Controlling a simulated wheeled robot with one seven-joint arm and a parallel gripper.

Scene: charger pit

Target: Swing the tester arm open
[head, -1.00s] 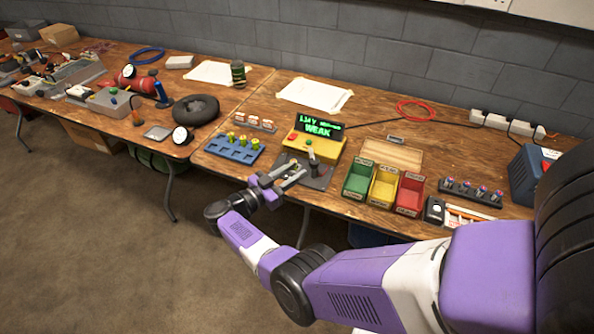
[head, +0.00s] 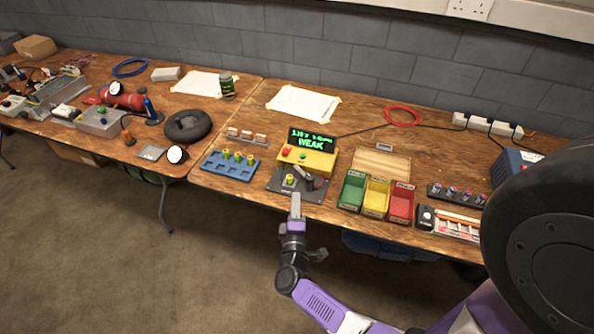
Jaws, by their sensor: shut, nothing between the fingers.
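The yellow tester (head: 318,160) stands on the table with a lit green display (head: 311,141) reading WEAK. In front of it is its dark base plate (head: 312,196). A green-and-yellow battery (head: 290,180) stands upright on the plate's left part. The dark tester arm (head: 314,182) is on the plate, to the right of the battery; its exact angle is too small to tell. My gripper (head: 296,197) is shut and empty, at the plate's front edge, just in front of the battery. I cannot tell whether it touches the plate.
A blue tray (head: 220,170) with several batteries lies left of the tester. Green (head: 351,190), yellow (head: 376,197) and red (head: 401,203) bins stand to its right. A charger rack (head: 452,191) is farther right. Paper (head: 302,104) lies behind.

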